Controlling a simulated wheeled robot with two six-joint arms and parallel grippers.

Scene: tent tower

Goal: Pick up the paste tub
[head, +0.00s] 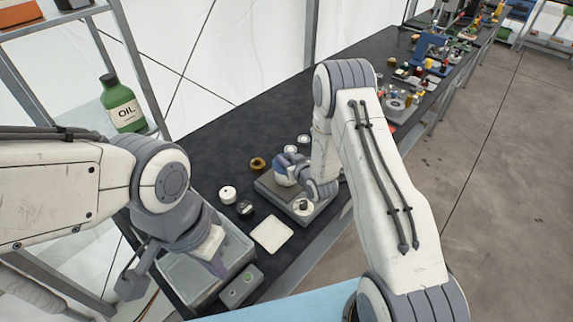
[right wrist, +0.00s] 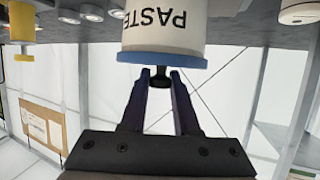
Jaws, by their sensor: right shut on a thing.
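The paste tub is a white tub with a blue lid and a small dark knob; it shows large and upside down in the right wrist view (right wrist: 165,30), with PASTE printed on its side. In the head view its blue lid (head: 283,162) shows beside my right gripper (head: 299,173), partly hidden by it. My right gripper (right wrist: 159,88) is shut on the dark lid knob. I cannot tell whether the tub rests on the grey scale below it or is clear of it. My left gripper (head: 212,262) hangs over a grey tray; its fingers are mostly hidden.
The grey scale (head: 268,186) sits on the dark bench. Near it are a white square plate (head: 272,233), a white jar (head: 228,194), a brass ring (head: 258,163) and the grey tray (head: 187,289). A green oil bottle (head: 122,103) stands on the left shelf. Bottles crowd the far bench.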

